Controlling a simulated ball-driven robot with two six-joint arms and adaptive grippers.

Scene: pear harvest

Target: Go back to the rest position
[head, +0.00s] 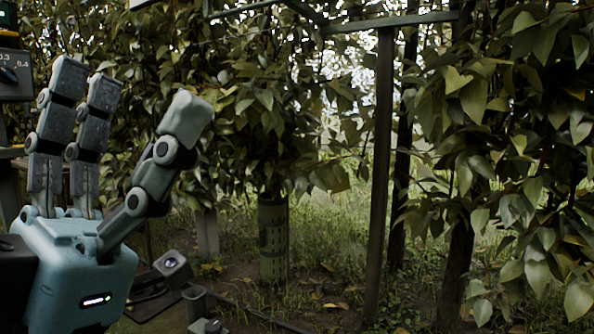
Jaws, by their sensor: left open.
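My left gripper (128,92) is at the left of the head view, pointing up. Its pale blue-green palm is low at the left edge. Two grey jointed fingers stand at the left and one thicker finger leans to the right. The fingers are spread apart and nothing is between them. Leaves show behind the gap. My right gripper is not in the view. No pear can be made out.
Leafy trees fill the back and the right side (540,120). A dark post (380,180) stands right of centre under a metal crossbar (390,22). A guarded trunk (273,240) stands in the middle. Grass and bare soil lie between them.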

